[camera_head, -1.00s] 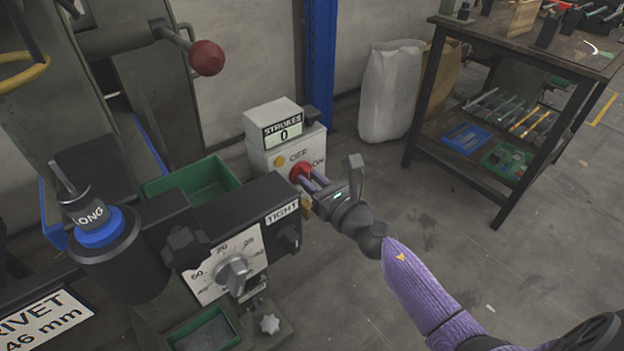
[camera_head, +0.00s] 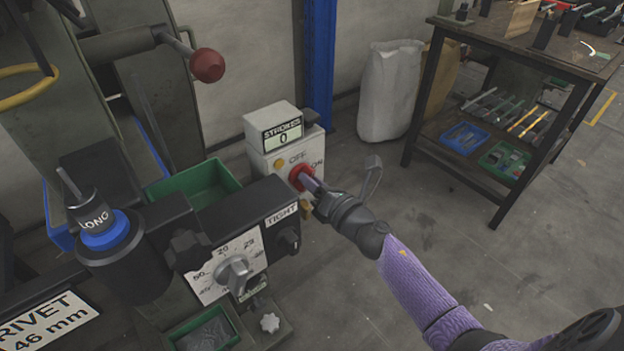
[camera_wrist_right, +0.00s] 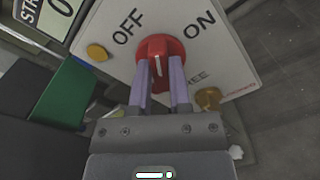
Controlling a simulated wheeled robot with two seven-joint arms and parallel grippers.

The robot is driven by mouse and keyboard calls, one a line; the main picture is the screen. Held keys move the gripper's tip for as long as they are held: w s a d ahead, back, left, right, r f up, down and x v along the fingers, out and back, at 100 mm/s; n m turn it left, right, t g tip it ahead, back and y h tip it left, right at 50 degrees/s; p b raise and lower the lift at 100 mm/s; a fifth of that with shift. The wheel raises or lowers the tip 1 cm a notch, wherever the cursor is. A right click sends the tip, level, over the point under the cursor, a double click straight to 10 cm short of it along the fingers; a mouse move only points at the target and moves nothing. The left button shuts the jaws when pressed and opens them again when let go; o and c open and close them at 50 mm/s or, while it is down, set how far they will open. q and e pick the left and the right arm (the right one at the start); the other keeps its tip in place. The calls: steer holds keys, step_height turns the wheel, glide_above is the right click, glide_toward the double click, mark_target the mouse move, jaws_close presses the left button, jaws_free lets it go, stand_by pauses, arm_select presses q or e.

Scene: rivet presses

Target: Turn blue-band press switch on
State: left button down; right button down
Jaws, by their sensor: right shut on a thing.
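The press with the blue band (camera_head: 105,236) stands at the left in the head view. Its white switch box (camera_head: 262,160) carries a red rotary knob (camera_head: 301,176) with OFF and ON labels. In the right wrist view the red knob (camera_wrist_right: 160,50) sits below and between the two labels, its white mark pointing roughly up in the picture. My right gripper (camera_head: 314,186) is shut on the knob, its purple fingers (camera_wrist_right: 163,78) on either side of the grip. The fingers hide part of the knob. My left gripper is not in view.
A "STROKES" counter (camera_head: 283,133) reading 0 tops the switch box. A yellow button (camera_wrist_right: 96,52) and a brass-coloured part (camera_wrist_right: 208,98) flank the knob. A green bin (camera_head: 200,184) and a dial (camera_head: 235,272) are close by at left. Open floor lies to the right.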

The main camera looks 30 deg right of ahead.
steer(key=shift+d+f+m+p, duration=0.15)
steer(key=shift+m+p, duration=0.45)
steer(key=shift+m, duration=2.1)
steer(key=shift+a+f+m+p, duration=0.1)
steer(key=shift+m+p, duration=0.5)
steer(key=shift+m, duration=2.1)
steer(key=c, duration=0.6)
jaws_free()
steer(key=shift+o, duration=0.2)
steer(key=shift+d, duration=0.1)
